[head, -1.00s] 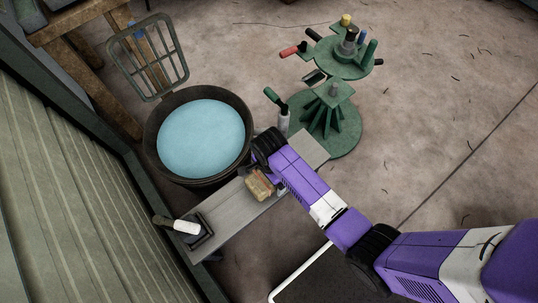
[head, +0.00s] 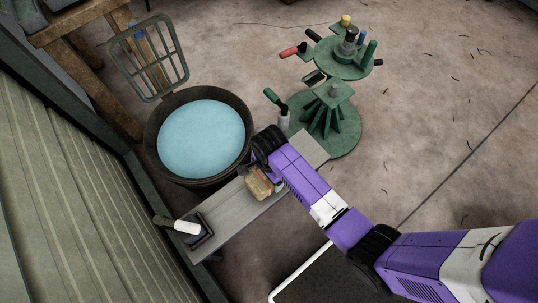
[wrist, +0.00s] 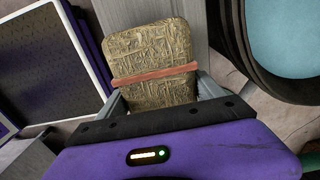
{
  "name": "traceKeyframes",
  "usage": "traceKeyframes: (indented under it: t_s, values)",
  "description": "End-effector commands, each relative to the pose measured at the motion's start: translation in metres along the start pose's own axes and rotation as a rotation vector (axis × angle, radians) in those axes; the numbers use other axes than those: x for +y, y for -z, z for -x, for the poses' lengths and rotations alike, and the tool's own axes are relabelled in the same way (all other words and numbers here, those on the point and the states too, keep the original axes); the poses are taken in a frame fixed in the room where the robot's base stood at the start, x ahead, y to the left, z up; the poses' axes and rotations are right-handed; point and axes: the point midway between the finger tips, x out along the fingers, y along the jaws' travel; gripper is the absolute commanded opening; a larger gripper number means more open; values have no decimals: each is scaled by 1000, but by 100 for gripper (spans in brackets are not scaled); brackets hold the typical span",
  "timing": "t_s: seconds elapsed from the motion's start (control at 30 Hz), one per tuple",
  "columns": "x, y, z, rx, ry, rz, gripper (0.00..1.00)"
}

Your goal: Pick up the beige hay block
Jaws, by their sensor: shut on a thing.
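The beige hay block (head: 258,184) is a small straw-textured block with a reddish band around it. In the wrist view the hay block (wrist: 150,55) fills the space between the two fingers, with the band across its lower part. My gripper (wrist: 155,92) is shut on it, one finger at each side. In the head view my gripper (head: 262,172) is partly hidden by my purple arm, and the block shows over the grey bench (head: 235,205). I cannot tell exactly how far the block is above the bench.
A dark tub of blue water (head: 200,138) stands beside the bench. A white-handled brush (head: 184,227) sits in a holder at the bench's near end. A green tool stand (head: 335,150) is beyond the far end. A dark white-edged mat (head: 310,285) lies on the floor.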

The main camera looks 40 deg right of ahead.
Motion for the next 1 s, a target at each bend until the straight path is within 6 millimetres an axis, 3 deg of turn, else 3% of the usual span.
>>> traceKeyframes:
  t_s: [0.6,0.8,1.0]
  values:
    - [-2,0,152,0,6,0,17]
    - [-1,0,179,0,3,0,17]
    - [0,0,188,0,1,0,17]
